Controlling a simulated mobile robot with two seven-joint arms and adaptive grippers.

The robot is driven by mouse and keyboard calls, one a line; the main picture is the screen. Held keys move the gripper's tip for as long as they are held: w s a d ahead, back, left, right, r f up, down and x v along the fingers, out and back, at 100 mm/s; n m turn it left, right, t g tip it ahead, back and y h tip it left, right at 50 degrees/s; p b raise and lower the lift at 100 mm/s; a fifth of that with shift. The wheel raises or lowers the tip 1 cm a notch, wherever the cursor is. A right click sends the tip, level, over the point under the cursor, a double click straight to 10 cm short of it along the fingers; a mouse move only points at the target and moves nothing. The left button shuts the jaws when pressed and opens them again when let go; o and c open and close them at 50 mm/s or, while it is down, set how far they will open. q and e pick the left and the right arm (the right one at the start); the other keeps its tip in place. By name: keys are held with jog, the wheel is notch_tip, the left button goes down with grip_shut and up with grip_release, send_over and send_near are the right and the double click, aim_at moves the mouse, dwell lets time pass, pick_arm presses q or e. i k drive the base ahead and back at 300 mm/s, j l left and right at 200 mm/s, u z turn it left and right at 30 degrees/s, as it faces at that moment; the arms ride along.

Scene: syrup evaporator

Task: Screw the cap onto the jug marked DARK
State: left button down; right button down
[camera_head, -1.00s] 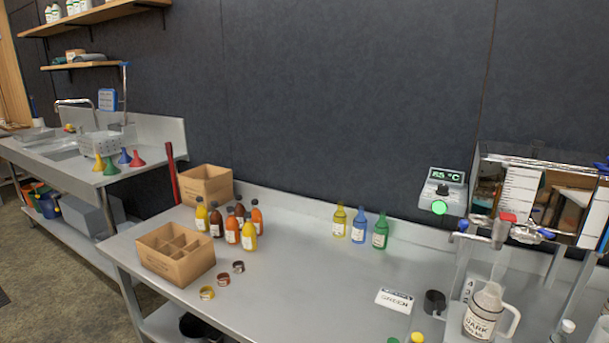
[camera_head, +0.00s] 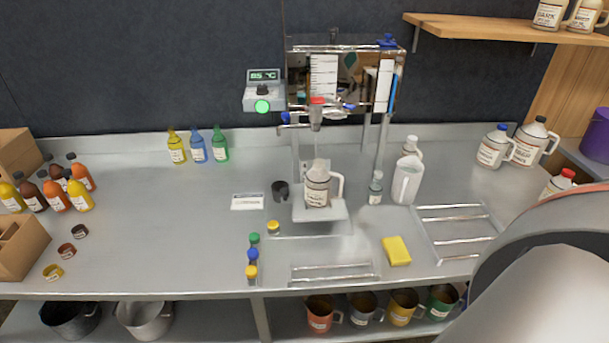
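A whitish jug (camera_head: 317,188) with a handle on its right and a printed label stands upright on a small raised metal platform (camera_head: 338,213), below the spout (camera_head: 316,118) of the steel evaporator. Its label is too small to read now, but the earlier frame shows DARK on it. Its neck looks pale and I see no coloured cap on it. Small coloured caps or stoppers lie left of the platform: green (camera_head: 254,238), blue (camera_head: 252,254), yellow (camera_head: 251,272) and another yellow (camera_head: 273,227). I cannot tell which cap belongs to the jug. Neither gripper is in view.
A dark round object (camera_head: 280,190) and a white card (camera_head: 247,202) lie left of the jug. A white pitcher (camera_head: 406,182) and a small bottle (camera_head: 375,188) stand right of it. A yellow sponge (camera_head: 397,251) lies in front. Capped jugs (camera_head: 493,148) stand back right. My arm blocks the lower right.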

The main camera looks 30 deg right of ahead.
aim_at(318, 180)
jog(key=z, duration=2.9)
jog(key=u, duration=1.75)
jog(key=l, duration=0.5)
jog(key=u, duration=0.05)
